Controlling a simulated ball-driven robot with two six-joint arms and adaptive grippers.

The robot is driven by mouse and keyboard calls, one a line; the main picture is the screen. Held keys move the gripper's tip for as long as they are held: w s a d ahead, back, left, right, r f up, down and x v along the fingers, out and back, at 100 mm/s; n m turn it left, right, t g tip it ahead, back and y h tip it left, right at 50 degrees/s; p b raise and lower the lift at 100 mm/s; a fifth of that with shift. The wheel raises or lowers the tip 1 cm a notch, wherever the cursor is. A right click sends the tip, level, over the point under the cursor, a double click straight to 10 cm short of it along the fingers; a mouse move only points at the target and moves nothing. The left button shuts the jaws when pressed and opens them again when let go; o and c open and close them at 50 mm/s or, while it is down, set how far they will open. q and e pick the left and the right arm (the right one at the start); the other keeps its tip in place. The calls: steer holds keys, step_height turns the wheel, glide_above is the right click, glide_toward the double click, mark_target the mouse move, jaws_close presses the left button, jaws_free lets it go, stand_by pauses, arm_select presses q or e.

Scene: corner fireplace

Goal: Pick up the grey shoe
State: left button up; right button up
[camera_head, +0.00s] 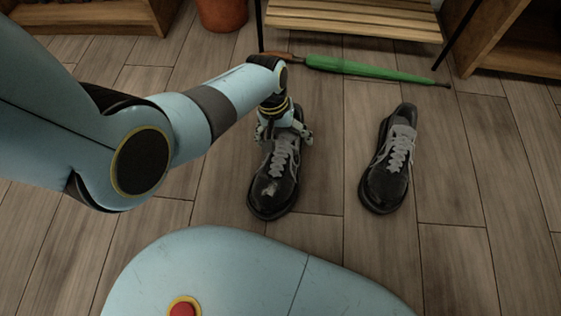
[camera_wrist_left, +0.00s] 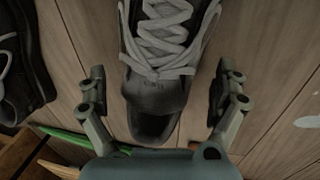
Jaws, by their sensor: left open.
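Two dark shoes with grey laces and grey panels stand upright on the floor. The left shoe (camera_head: 273,191) is under my left gripper (camera_head: 284,136), which hides part of its heel end. The right shoe (camera_head: 388,173) stands apart from it. In the left wrist view, the fingers of my left gripper (camera_wrist_left: 157,92) are open, one on each side of the heel end of the left shoe (camera_wrist_left: 158,88), with gaps between fingers and shoe. The other shoe (camera_wrist_left: 32,60) shows at the left edge there. My right gripper is not in view.
A green umbrella (camera_head: 370,69) lies on the floor behind the shoes, before a slatted wooden bench (camera_head: 350,22). A terracotta pot (camera_head: 222,12) and wooden shelves (camera_head: 95,17) are at the back. The wooden floor (camera_head: 470,190) right of the shoes is clear.

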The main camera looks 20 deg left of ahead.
arm_select(q)
steer(key=c, duration=1.8)
steer(key=shift+d+r, duration=0.1)
steer(key=shift+r, duration=0.05)
